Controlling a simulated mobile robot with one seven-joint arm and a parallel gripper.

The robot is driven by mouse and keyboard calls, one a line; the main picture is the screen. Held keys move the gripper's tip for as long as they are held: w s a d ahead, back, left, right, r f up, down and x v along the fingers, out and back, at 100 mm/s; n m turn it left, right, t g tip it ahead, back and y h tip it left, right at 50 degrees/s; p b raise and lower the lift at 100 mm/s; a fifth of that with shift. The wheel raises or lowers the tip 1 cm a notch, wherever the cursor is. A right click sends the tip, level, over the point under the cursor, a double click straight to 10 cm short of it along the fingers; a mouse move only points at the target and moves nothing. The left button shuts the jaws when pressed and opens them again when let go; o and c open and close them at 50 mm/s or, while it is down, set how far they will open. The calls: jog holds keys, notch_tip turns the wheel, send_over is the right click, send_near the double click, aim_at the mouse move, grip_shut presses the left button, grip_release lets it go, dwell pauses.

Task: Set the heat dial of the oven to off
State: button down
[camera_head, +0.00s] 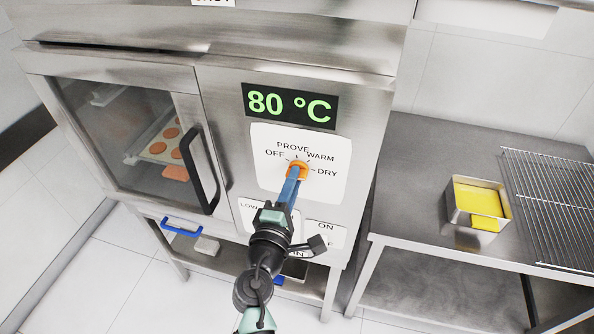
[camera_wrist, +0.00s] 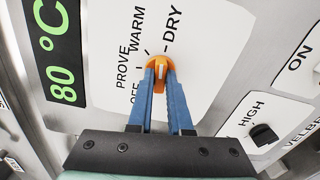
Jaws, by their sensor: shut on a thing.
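The orange heat dial (camera_head: 297,170) sits on a white label plate (camera_head: 328,150) on the oven front, with OFF, PROVE, WARM and DRY printed around it. It also shows in the wrist view (camera_wrist: 160,65). Its white mark seems to point roughly towards DRY; the exact setting is hard to tell. My gripper (camera_wrist: 160,80) has its two blue fingers on either side of the dial, shut on it. In the head view my gripper (camera_head: 292,178) reaches up from below and covers the dial's lower part. The display (camera_head: 290,105) reads 80 °C in green.
The glass oven door (camera_head: 135,125) is shut, with a dark vertical handle (camera_head: 198,170) left of the dial. A black LOW/HIGH switch (camera_wrist: 263,135) is below the dial. A steel table (camera_head: 440,170) at right holds a yellow-filled container (camera_head: 450,205) and a wire rack (camera_head: 550,200).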

jog(key=shift+n+p, duration=0.3)
jog(key=shift+n, duration=1.1)
jog(key=shift+n+p, duration=1)
jog(key=shift+n, duration=1.3)
jog(key=shift+n+p, duration=1)
jog(key=shift+n, duration=1.3)
